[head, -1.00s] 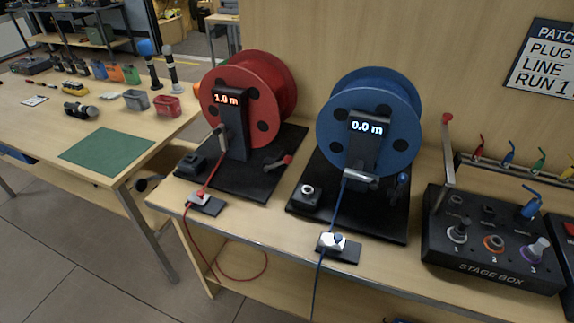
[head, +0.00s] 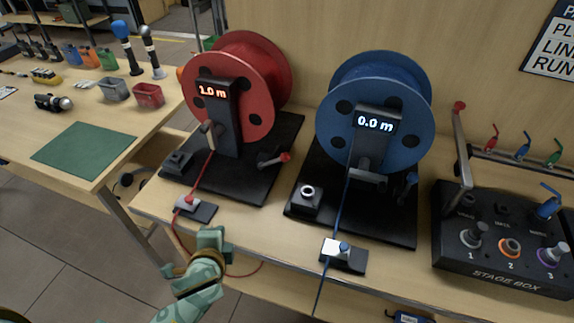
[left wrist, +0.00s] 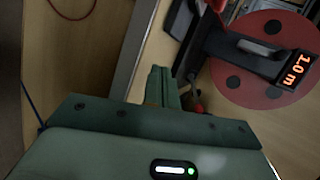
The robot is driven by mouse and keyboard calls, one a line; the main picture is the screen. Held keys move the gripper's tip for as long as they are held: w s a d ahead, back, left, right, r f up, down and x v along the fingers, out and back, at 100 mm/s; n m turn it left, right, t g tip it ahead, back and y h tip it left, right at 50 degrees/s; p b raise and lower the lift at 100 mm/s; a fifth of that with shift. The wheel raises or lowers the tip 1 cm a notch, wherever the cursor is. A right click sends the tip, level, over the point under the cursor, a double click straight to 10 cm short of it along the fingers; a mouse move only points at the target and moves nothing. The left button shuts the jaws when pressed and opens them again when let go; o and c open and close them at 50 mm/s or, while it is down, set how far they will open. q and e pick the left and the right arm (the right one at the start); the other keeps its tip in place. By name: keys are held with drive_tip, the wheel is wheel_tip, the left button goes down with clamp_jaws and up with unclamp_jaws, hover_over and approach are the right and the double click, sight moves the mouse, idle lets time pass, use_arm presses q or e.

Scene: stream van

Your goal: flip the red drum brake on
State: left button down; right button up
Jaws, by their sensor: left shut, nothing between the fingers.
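The red drum (head: 262,80) stands on a black base plate on the bench, its display reading 1.0 m. My left gripper (head: 212,233) is shut and empty at the bench's front edge, in front of the drum and apart from the lever. In the left wrist view the shut fingers (left wrist: 161,78) point towards the drum (left wrist: 262,82). A red knob (left wrist: 197,107), probably the brake's tip, shows partly hidden beside them. My right gripper is not in view.
A blue drum (head: 372,95) reading 0.0 m stands to the right, with a stage box (head: 505,285) beyond it. A red cable runs through a small block (head: 194,207) at the front edge. A side table with a green mat (head: 85,150) is at left.

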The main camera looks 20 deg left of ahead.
sight(274, 161)
use_arm(q)
drive_tip(key=w+d+r+m+t, duration=0.1)
drive_tip(key=w+m, duration=0.1)
drive_tip(key=w+d+m+t+h, duration=0.1)
drive_tip(key=w+m, duration=0.1)
drive_tip(key=w, duration=0.1)
drive_tip(key=w+d+r+m+t+h, duration=0.1)
drive_tip(key=w+d+m, duration=0.1)
drive_tip(key=m, duration=0.1)
drive_tip(key=shift+w+r+t, duration=0.3)
drive_tip(key=shift+w, duration=0.1)
drive_tip(key=w+d+m+h, duration=0.1)
drive_tip(key=m, duration=0.1)
drive_tip(key=w+d+r+m+t+h, duration=0.1)
drive_tip(key=w+m, duration=0.1)
drive_tip(key=w+d+m+t+h, duration=0.1)
drive_tip(key=d+m, duration=0.1)
drive_tip(key=m, duration=0.1)
drive_tip(key=shift+w+d+r, duration=0.1)
drive_tip(key=shift+w+r, duration=0.05)
drive_tip(key=shift+r, duration=0.2)
drive_tip(key=shift+w+d+r+m+h, duration=0.15)
drive_tip(key=shift+d+m+h, duration=0.15)
drive_tip(key=shift+m+h, duration=0.2)
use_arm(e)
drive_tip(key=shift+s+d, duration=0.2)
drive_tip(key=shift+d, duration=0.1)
